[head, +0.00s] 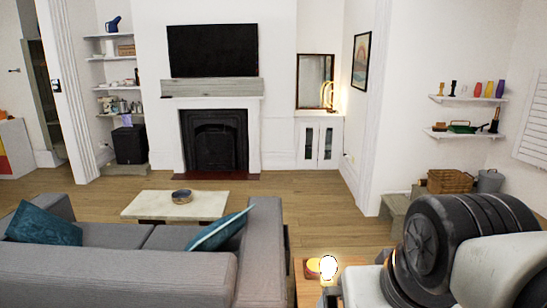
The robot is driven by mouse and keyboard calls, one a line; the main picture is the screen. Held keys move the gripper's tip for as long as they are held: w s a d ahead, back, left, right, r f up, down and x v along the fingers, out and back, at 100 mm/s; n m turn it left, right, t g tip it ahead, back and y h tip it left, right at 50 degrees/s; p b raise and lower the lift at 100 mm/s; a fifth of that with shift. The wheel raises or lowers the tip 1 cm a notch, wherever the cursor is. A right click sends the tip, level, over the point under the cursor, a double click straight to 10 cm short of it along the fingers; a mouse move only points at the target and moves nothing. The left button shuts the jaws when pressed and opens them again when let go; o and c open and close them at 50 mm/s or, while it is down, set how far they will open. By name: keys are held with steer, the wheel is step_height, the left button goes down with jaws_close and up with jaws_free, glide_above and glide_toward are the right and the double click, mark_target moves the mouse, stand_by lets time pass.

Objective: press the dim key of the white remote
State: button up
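I cannot make out the white remote or its dim key in the head view. My arm fills the lower right corner with its black rings and white links. My gripper is not visible; it is either outside the picture or hidden by the arm.
A small wooden table (305,290) at the bottom edge bears a red and yellow object (313,267) beside a glowing white globe (328,267). A grey sofa (110,275) fills the lower left. A low table (150,207) holds a bowl (182,196). Open floor (330,220) lies right of centre.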

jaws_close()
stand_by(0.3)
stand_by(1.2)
